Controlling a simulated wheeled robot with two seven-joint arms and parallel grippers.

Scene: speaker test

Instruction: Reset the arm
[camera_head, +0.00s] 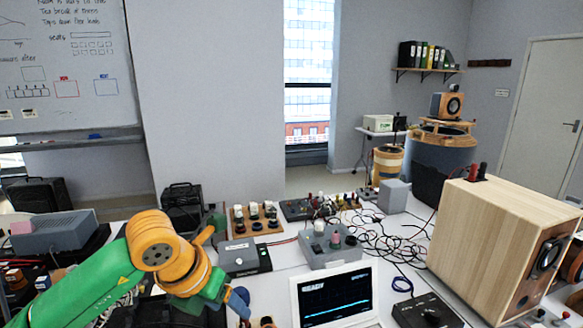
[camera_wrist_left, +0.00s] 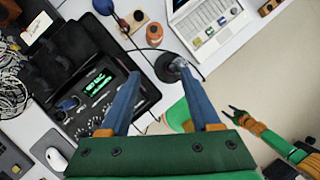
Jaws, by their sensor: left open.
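My left arm, green and orange, comes in from the left in the head view. Its blue-fingered gripper (camera_head: 238,302) is low in the picture, left of a white-framed screen (camera_head: 335,296). In the left wrist view the two blue fingers of my left gripper (camera_wrist_left: 158,72) are spread apart with nothing held between them. Below them are an open black case (camera_wrist_left: 75,85) and a round dark base with a cable (camera_wrist_left: 172,68).
A large wooden speaker (camera_head: 485,240) stands at the right of the white table. Tangled black cables (camera_head: 385,240), a grey box with knobs (camera_head: 328,245) and a small grey box (camera_head: 240,256) crowd the middle. A laptop (camera_wrist_left: 208,20) is at the wrist view's top.

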